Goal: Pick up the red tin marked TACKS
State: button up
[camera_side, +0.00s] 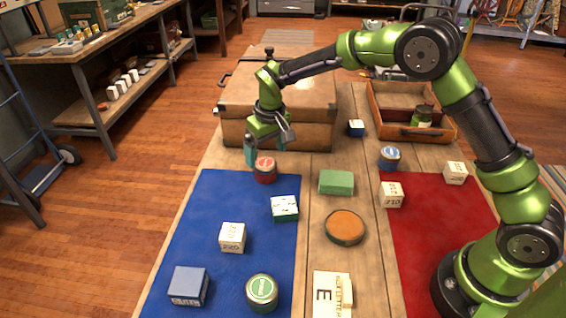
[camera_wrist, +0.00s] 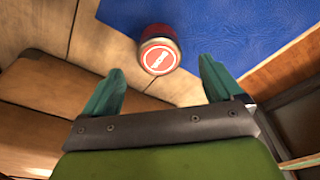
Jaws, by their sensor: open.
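A red tin (camera_side: 265,170) with a red and white top stands upright at the far edge of the blue mat (camera_side: 205,205). The lettering on it is too small to read. In the wrist view the red tin (camera_wrist: 159,52) shows ahead of and between my fingertips, over the edge of the blue mat (camera_wrist: 225,30). My gripper (camera_side: 268,150) is open and empty, just behind the tin in the side view. Its two teal fingers also show in the wrist view (camera_wrist: 160,76), spread apart, with the tin beyond their tips.
A large brown case (camera_side: 280,100) stands close behind my gripper. A green and white box (camera_side: 284,208), a green block (camera_side: 336,182) and a blue-topped tin (camera_side: 389,157) stand nearby. An open case (camera_side: 440,133) is at the back right. The mat's left part is clear.

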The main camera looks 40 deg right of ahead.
aim_at(265, 163)
jog(key=f, duration=0.3)
jog(key=w+f, duration=0.1)
jog(key=f, duration=0.1)
jog(key=shift+f, duration=0.35)
jog(key=c, duration=1.2)
